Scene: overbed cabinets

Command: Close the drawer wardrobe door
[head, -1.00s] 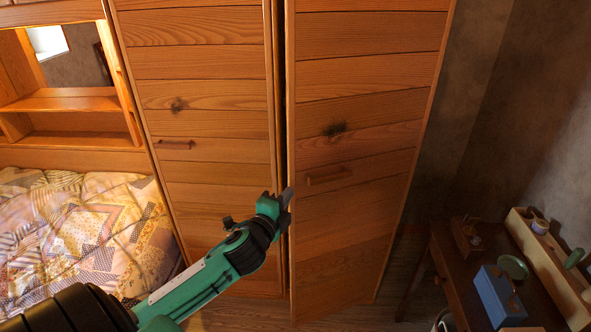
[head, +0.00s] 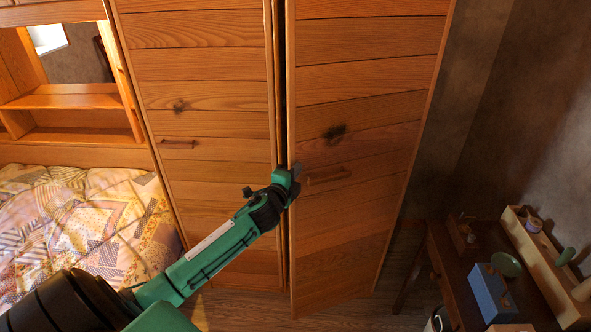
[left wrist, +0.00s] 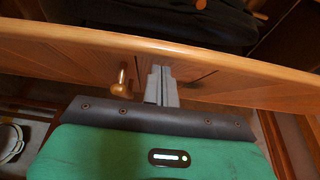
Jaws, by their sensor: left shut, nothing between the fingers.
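The wooden wardrobe door on the right (head: 360,120) stands slightly ajar, with a dark gap along its left edge. Its handle (head: 328,177) is a short wooden bar. The neighbouring left door (head: 200,95) looks shut. My left gripper (head: 297,170) is shut and empty, at the ajar door's left edge, just left of the handle. In the left wrist view, the closed fingers (left wrist: 162,85) point at the door's front face (left wrist: 215,80), beside the handle (left wrist: 122,78). I cannot tell whether they touch it. My right gripper is out of view.
A bed with a patchwork quilt (head: 85,225) lies at the left, below open shelves (head: 75,104). A dark desk (head: 455,275) at the lower right holds a blue box (head: 490,293) and a wooden organiser (head: 545,265). Bare floor shows below the doors.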

